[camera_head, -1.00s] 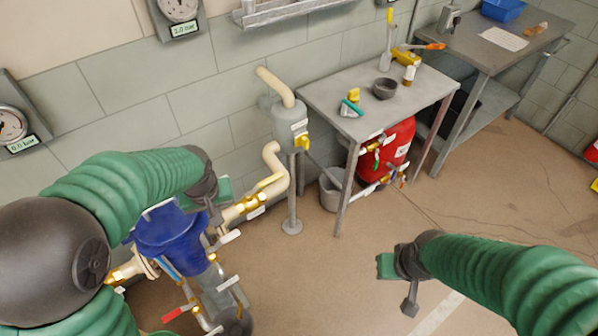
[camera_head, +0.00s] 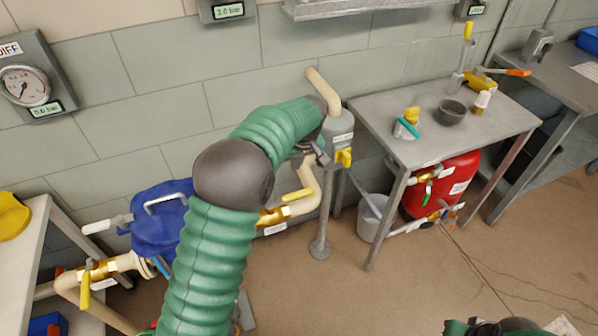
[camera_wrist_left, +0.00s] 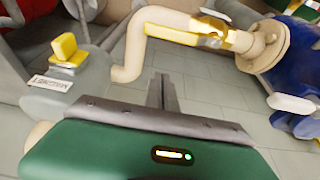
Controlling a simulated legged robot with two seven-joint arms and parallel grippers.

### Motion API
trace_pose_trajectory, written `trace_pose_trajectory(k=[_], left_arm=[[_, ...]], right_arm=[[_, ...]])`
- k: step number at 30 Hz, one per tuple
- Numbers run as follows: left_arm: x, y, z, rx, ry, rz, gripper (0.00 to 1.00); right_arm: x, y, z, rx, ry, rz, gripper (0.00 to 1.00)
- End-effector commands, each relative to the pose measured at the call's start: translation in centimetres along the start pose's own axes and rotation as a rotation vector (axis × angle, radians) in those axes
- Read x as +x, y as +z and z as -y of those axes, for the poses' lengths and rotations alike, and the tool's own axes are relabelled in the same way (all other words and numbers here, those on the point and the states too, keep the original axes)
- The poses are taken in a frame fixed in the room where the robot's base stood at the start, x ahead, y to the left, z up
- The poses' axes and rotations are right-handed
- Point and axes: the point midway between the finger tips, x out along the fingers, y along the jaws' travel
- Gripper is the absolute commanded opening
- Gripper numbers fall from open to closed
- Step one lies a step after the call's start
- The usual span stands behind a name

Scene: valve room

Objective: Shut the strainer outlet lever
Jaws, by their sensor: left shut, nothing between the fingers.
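The blue strainer (camera_head: 158,235) stands at the left, partly behind my left arm; it also shows in the left wrist view (camera_wrist_left: 305,85). On the pipe to its right is a brass valve (camera_head: 270,217) with a yellow lever (camera_head: 300,194), lying about along the pipe. The left wrist view shows this lever (camera_wrist_left: 178,34) beyond my fingers. My left gripper (camera_head: 318,153) is shut and empty near the grey fitting, apart from the lever; its fingers show in the left wrist view (camera_wrist_left: 162,90). My right gripper (camera_head: 480,328) is cut off at the bottom edge.
The grey fitting (camera_head: 337,135) with a yellow knob (camera_head: 344,158) stands on a post right of my left gripper. Left of the strainer, another yellow lever (camera_head: 85,291) hangs across its pipe. A grey table (camera_head: 385,120) stands right, above a red tank (camera_head: 455,180) and bucket (camera_head: 372,218).

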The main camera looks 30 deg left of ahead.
Motion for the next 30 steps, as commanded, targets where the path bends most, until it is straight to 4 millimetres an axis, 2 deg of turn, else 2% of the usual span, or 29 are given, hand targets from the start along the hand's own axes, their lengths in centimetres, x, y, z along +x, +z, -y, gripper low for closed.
trace_pose_trajectory(k=[1,11,18,30], left_arm=[[1.2,0.1,0.1,-0.001,-0.003,0.003,0.00],[8.5,0.2,0.1,0.000,-0.002,0.003,0.00],[7.1,3.3,0.0,0.003,0.001,-0.001,0.00],[6.9,3.8,0.1,0.001,0.000,0.000,0.00]], right_arm=[[0.3,0.1,0.0,0.000,0.000,0.000,0.00],[1.4,0.3,0.0,0.000,0.000,0.000,0.00],[1.9,0.4,0.0,0.000,0.000,0.000,0.00],[1.9,0.4,0.0,0.000,0.000,0.000,0.00]])
